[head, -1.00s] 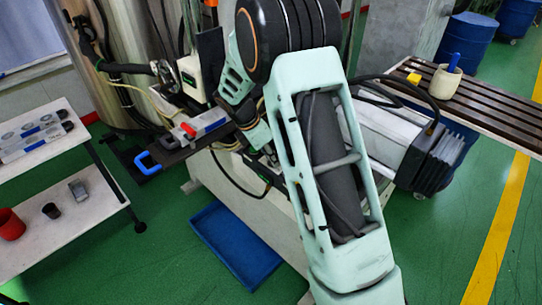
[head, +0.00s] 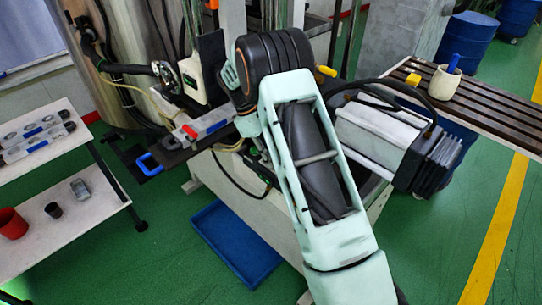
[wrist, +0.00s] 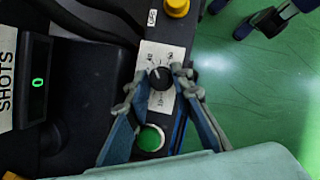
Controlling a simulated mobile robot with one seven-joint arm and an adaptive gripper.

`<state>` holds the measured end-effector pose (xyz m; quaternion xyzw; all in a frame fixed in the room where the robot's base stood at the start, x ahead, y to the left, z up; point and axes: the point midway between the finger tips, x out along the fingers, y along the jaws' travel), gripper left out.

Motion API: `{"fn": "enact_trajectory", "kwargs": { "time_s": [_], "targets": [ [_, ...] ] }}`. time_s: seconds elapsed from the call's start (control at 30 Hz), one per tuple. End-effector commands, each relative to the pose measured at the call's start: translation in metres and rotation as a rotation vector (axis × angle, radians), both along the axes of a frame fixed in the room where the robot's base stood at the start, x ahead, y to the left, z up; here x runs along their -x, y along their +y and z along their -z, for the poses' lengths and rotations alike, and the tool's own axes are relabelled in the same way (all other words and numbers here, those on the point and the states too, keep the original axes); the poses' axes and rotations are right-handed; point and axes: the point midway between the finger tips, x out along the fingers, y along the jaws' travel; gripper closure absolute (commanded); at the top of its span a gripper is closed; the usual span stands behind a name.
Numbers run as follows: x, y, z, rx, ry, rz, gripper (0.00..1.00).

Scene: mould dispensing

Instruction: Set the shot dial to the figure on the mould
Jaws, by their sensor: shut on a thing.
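The shot dial (wrist: 160,77) is a small black knob on a white scale plate in the wrist view. My gripper (wrist: 158,85) has a finger on each side of it and is shut on it. The dial's scale figures are too small to read. To its left, a display (wrist: 38,82) beside the label "SHOTS" shows a green 0. In the head view a grey mould (head: 212,122) with red and blue parts lies on a dark shelf with a blue handle. No figure on it is legible. My arm hides the dial and gripper there.
A green button (wrist: 150,138) sits just below the dial between my fingers, and a yellow button (wrist: 177,8) above it. More moulds lie on the white trolley (head: 75,180) at left. A blue tray (head: 235,243) is on the floor.

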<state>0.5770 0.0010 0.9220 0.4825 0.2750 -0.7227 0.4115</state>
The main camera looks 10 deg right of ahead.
Motion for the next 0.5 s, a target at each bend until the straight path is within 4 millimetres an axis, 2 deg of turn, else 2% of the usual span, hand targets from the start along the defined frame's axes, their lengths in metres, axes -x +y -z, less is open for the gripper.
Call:
{"fn": "enact_trajectory", "kwargs": {
  "time_s": [0.5],
  "targets": [
    [-0.0029,-0.0028,-0.0003,0.0,-0.001,0.482,1.0]
  ]
}}
